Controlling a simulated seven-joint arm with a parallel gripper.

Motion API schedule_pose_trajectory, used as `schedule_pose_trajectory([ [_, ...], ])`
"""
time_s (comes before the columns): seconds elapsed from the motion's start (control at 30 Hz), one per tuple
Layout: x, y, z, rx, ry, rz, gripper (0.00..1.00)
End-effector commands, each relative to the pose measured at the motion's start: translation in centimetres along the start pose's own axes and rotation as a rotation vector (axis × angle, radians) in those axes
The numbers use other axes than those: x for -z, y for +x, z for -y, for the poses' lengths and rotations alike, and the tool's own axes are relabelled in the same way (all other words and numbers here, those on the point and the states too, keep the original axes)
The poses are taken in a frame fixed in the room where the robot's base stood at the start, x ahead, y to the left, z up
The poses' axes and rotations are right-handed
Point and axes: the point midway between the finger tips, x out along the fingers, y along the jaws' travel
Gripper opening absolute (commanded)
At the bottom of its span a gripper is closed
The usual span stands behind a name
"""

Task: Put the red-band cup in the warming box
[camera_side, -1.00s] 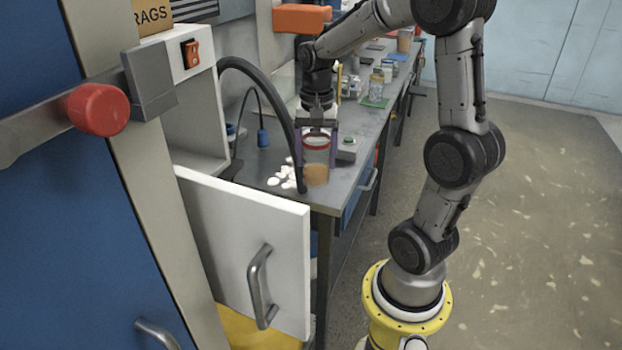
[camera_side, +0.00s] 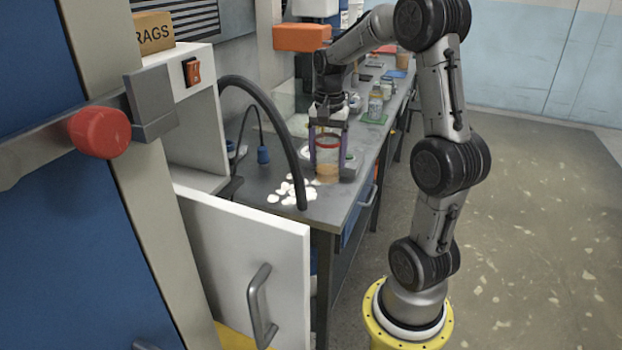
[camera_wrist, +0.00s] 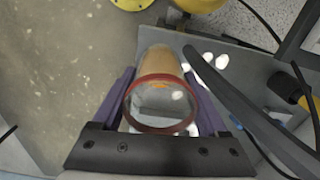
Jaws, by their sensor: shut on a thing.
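The red-band cup (camera_side: 328,172) is clear with a red ring at its rim and a tan-orange lower part. My gripper (camera_side: 328,158) is shut on it, with purple fingers on either side. The cup looks about upright over the bench top; I cannot tell whether its base touches. In the wrist view the red-rimmed cup (camera_wrist: 160,103) sits between the fingers of my gripper (camera_wrist: 163,100), its mouth toward the camera. The white warming box (camera_side: 196,125) stands left of the cup, with an orange switch. Its white door (camera_side: 240,265) hangs open toward the camera; most of its inside is hidden.
A thick black hose (camera_side: 275,115) arches between the box and the cup, close to the cup's left. White pieces (camera_side: 290,190) lie on the grey bench (camera_side: 322,208). Jars and a green mat (camera_side: 374,118) stand farther back. An orange block (camera_side: 301,37) hangs above.

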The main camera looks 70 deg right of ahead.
Motion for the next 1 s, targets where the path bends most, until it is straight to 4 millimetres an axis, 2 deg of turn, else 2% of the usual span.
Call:
schedule_pose_trajectory([
  [0.2, 3.6, 2.3, 3.2, -0.001, 0.0, 0.001, 0.17],
  [0.4, 5.5, 5.6, 4.9, -0.001, 0.0, 0.001, 0.17],
  [0.73, 6.8, 7.6, 6.0, 0.0, 0.0, -0.001, 0.17],
  [0.9, 7.0, 9.9, 6.2, -0.001, 0.0, 0.002, 0.17],
  [1.0, 7.0, 10.5, 6.2, 0.001, 0.0, -0.001, 0.17],
])
